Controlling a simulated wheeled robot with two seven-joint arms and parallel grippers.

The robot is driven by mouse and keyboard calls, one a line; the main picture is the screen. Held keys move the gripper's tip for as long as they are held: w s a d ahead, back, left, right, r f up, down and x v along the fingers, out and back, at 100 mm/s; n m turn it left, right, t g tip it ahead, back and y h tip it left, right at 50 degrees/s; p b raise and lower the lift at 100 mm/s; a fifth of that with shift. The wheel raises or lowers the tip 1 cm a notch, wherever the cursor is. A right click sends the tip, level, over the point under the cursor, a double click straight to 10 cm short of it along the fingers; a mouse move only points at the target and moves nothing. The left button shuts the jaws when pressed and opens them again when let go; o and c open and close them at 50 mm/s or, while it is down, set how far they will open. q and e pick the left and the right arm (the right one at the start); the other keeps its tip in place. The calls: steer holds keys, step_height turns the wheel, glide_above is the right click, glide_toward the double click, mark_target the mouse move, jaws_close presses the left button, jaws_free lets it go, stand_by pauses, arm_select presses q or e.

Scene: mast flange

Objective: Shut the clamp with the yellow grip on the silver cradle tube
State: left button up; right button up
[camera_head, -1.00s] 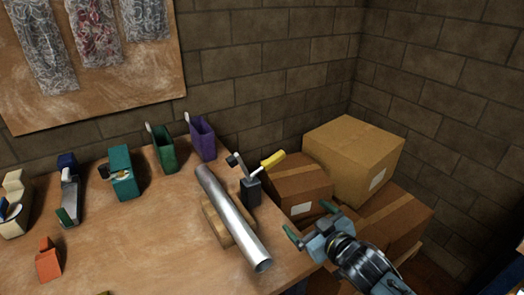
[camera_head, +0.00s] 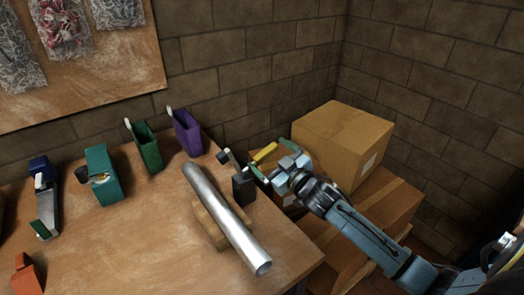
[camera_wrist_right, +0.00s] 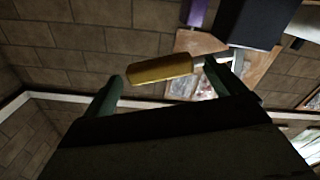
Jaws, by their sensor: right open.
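The silver tube (camera_head: 228,219) lies slantwise on a wooden cradle (camera_head: 205,223) on the workbench. The clamp's dark base (camera_head: 243,189) stands at the tube's right side. The clamp's arm, with a dark tip (camera_head: 224,156), is raised clear of the tube. Its yellow grip (camera_head: 264,153) points up and right, away from the tube. My right gripper (camera_head: 272,166) is open just beside the grip. In the right wrist view the yellow grip (camera_wrist_right: 160,70) lies across the space ahead of the two green fingers; I see no grasp. My left gripper is out of view.
Cardboard boxes (camera_head: 344,145) stand right of the bench, behind and below my right arm. Purple (camera_head: 187,134) and green (camera_head: 148,150) holders stand at the bench's back edge. A teal tool (camera_head: 103,177) is farther left.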

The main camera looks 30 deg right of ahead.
mark_target(263, 150)
steer(key=shift+w+a, duration=0.15)
steer(key=shift+w, duration=2)
steer(key=c, duration=1.4)
